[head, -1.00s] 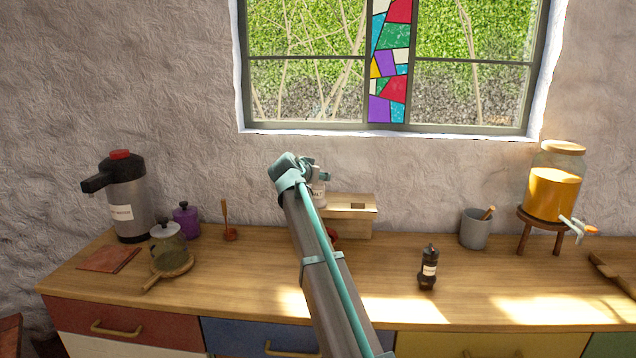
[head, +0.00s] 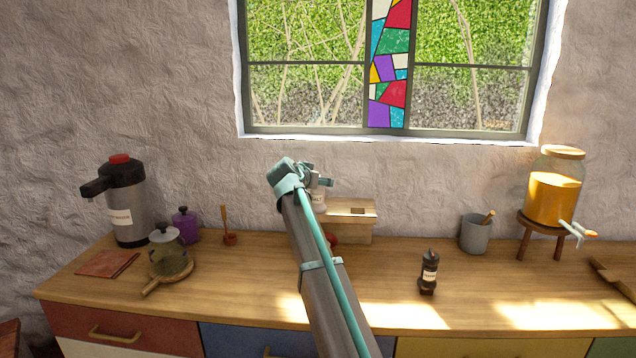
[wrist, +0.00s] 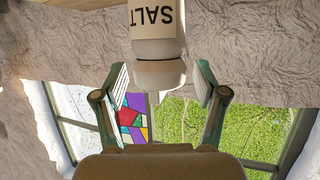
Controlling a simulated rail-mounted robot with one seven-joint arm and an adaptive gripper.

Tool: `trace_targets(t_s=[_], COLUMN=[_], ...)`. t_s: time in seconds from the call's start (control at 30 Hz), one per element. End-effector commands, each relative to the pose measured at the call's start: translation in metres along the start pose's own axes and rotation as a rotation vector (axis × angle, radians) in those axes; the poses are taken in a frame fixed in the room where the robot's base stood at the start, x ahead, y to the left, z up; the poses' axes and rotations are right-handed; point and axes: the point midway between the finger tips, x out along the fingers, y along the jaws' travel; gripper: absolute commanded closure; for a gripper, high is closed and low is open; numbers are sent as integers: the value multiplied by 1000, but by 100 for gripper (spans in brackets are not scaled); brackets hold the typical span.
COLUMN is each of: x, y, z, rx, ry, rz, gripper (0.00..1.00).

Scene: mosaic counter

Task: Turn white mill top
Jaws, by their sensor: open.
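The white mill (wrist: 155,42) has a cream label reading "SALT" and appears upside down in the wrist view, with its white top (wrist: 158,74) toward my gripper. My gripper (wrist: 160,82) is open, with one finger on each side of the white top and visible gaps between. In the head view, the white mill (head: 319,198) stands on a wooden box and is partly hidden behind my arm. My gripper (head: 318,181) is at the mill's upper end there. A dark mill (head: 429,272) with a pale label stands on the counter to the right.
The wooden box (head: 358,222) stands against the wall on the counter (head: 385,290). A grey cup (head: 475,234) and a juice dispenser (head: 553,195) are to the right. A flask (head: 127,205), a glass jar (head: 167,252) and a purple canister (head: 185,225) are at left.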

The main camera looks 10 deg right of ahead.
Motion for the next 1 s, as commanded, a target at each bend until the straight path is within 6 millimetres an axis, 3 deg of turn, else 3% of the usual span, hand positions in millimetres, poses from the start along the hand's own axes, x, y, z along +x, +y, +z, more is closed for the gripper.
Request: trace_targets(t_s=[0.17,0.6,0.8,1.0], x=[-19,-98,-116,-119], y=[0,0,0,0], z=[1,1,0,0], rx=[0,0,0,0], ry=[1,1,0,0], rz=[-2,-2,0,0], gripper=[28,28,28,28])
